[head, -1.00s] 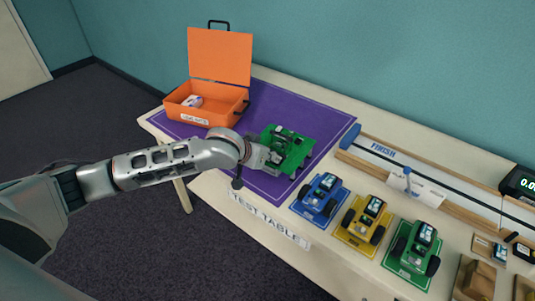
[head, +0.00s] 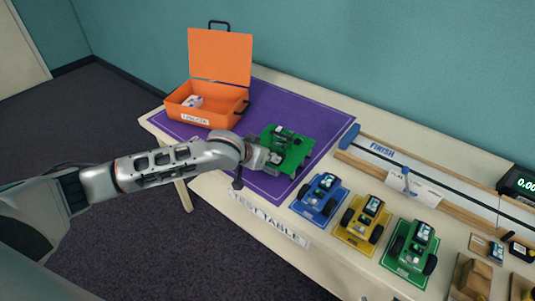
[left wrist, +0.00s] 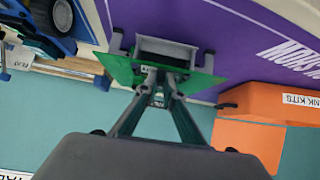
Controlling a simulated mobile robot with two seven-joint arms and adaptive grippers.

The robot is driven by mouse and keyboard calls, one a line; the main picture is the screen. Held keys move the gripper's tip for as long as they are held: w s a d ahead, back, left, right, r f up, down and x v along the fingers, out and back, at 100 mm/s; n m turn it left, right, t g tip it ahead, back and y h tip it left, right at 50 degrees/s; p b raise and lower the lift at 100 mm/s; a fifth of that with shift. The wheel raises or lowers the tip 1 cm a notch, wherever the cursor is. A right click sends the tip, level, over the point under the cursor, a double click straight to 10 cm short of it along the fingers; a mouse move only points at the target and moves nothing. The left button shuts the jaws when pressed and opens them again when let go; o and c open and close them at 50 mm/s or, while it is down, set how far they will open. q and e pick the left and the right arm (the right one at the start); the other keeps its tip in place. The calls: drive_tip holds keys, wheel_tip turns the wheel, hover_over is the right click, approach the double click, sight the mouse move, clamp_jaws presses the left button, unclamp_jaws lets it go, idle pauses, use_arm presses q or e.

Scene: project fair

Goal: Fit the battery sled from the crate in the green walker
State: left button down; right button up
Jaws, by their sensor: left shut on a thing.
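The green walker (head: 296,150) stands on the purple mat (head: 262,100). My left gripper (head: 272,157) is at its near left side. In the left wrist view its fingertips (left wrist: 161,76) are shut on a dark grey piece (left wrist: 165,62), which looks like the battery sled. That piece is at the edge of the green plate (left wrist: 120,68), between grey brackets; I cannot tell how deep it sits. The orange crate (head: 176,109) stands open at the mat's far left with a small white-and-purple thing (head: 192,102) in it. My right gripper is out of view.
A blue car (head: 319,195), a yellow car (head: 364,222) and a green car (head: 412,247) stand in a row right of the mat. Behind them runs a wooden-edged track (head: 450,205) with a finish sign. The mat between crate and walker is clear.

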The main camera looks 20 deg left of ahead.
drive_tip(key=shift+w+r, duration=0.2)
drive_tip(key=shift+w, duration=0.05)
use_arm(q)
drive_tip(key=c, duration=2.1)
unclamp_jaws()
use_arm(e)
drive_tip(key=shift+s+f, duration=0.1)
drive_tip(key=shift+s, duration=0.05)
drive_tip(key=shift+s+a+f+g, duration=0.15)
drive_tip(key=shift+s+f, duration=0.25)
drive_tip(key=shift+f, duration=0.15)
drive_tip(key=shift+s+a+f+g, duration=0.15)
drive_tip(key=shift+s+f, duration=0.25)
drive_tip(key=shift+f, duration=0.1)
